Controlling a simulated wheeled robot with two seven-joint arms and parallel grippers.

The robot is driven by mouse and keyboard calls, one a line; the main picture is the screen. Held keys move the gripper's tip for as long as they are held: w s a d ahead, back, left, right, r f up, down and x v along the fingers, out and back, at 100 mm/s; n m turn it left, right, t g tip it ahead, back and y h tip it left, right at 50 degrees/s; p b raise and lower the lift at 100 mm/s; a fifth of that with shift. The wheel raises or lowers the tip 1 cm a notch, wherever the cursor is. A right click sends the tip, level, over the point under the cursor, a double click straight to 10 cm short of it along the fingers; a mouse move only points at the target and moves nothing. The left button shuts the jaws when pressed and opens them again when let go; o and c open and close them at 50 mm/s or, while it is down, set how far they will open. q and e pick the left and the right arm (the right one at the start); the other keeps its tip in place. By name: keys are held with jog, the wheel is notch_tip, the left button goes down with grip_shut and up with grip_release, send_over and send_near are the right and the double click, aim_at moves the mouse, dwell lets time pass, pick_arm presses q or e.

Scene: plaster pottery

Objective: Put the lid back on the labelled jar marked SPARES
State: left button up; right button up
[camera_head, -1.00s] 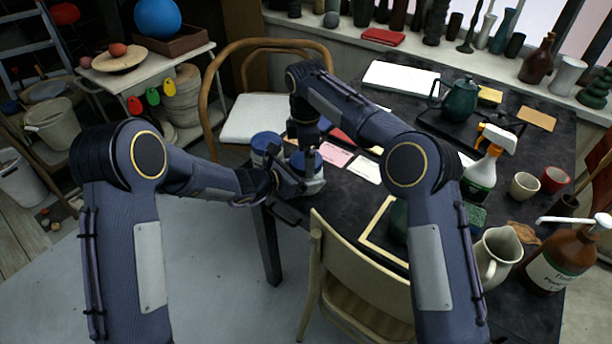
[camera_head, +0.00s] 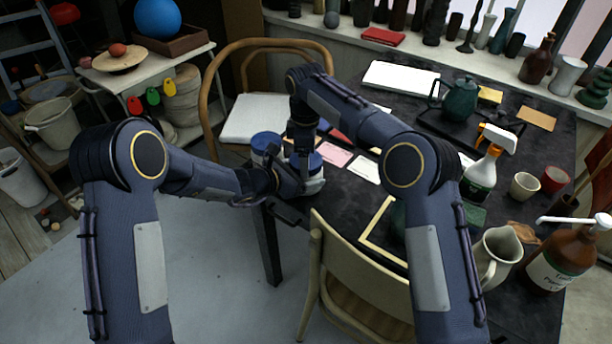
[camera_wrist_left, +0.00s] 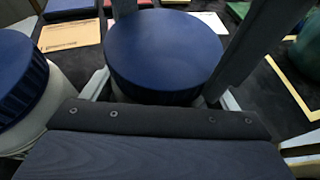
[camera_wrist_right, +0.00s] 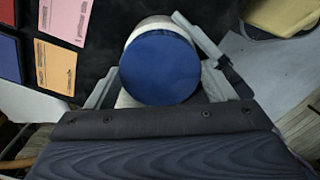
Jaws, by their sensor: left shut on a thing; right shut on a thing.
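My left gripper (camera_head: 298,185) is shut on a pale jar (camera_head: 314,186) near the table's left corner. My right gripper (camera_head: 303,172) comes down from above and is shut on this blue lid (camera_head: 316,161). In the right wrist view the lid (camera_wrist_right: 160,68) lies over the jar (camera_wrist_right: 155,24), whose pale side shows past the lid's edge. I cannot tell whether the lid is fully seated. No SPARES label is readable.
A second blue-lidded jar (camera_head: 266,142) stands close to the left; its lid (camera_wrist_left: 18,75) also shows in the left wrist view. Cards (camera_head: 335,158) lie right of the grippers. A chair (camera_head: 350,270) stands in front. A spray bottle (camera_head: 483,172) and pitcher (camera_head: 497,258) are farther right.

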jog(key=shift+m, duration=0.3)
jog(key=o, duration=1.1)
jog(key=shift+r, duration=2.3)
jog(key=shift+c, duration=0.3)
notch_tip(320, 180, up, 2)
jog(key=shift+a+r+n, duration=0.15)
jog(key=shift+r+n, duration=0.05)
jog(key=shift+n, duration=1)
jog(key=shift+c, duration=0.2)
jog(key=shift+r+n, duration=0.5)
